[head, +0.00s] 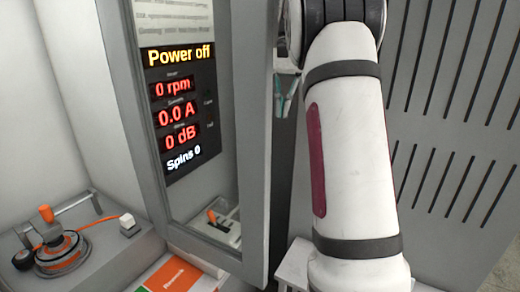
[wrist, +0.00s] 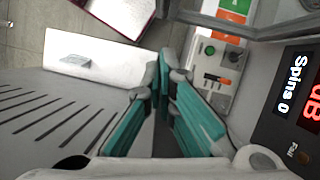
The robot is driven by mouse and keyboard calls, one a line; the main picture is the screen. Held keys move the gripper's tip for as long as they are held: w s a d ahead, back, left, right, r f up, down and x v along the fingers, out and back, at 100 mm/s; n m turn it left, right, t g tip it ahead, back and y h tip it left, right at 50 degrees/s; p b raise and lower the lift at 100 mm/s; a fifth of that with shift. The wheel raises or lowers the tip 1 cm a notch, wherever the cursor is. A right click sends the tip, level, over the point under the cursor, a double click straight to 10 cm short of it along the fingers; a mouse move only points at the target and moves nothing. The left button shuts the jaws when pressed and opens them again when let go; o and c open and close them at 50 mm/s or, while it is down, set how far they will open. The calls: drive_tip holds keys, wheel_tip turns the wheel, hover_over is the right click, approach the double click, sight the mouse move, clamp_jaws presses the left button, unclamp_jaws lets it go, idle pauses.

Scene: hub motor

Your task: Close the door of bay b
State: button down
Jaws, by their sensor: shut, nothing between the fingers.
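A grey-framed, glazed door (head: 257,150) stands upright in the middle of the head view. A lit display reading "Power off" shows within its frame. I see no bay letter, and I cannot tell its exact opening angle. A grey frame edge also crosses the upper right of the wrist view (wrist: 255,32). My gripper (wrist: 164,78) has teal fingers with their tips close together and nothing between them. In the head view only a bit of teal finger (head: 285,95) shows between the door frame and my arm, which hides the rest.
A hub motor (head: 60,252) with an orange lever sits on a grey bench at the left, beside a metal handle. A control panel with an orange switch (wrist: 218,78) lies past my fingertips. A slotted grey panel (head: 455,110) fills the right side.

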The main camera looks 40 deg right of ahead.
drive_tip(key=s+a+f+p, duration=0.2)
drive_tip(key=a+f, duration=0.4)
drive_tip(key=f, duration=0.3)
drive_tip(key=shift+s+a+f+p, duration=0.2)
drive_tip(key=shift+s+p, duration=0.2)
drive_tip(key=shift+s, duration=0.45)
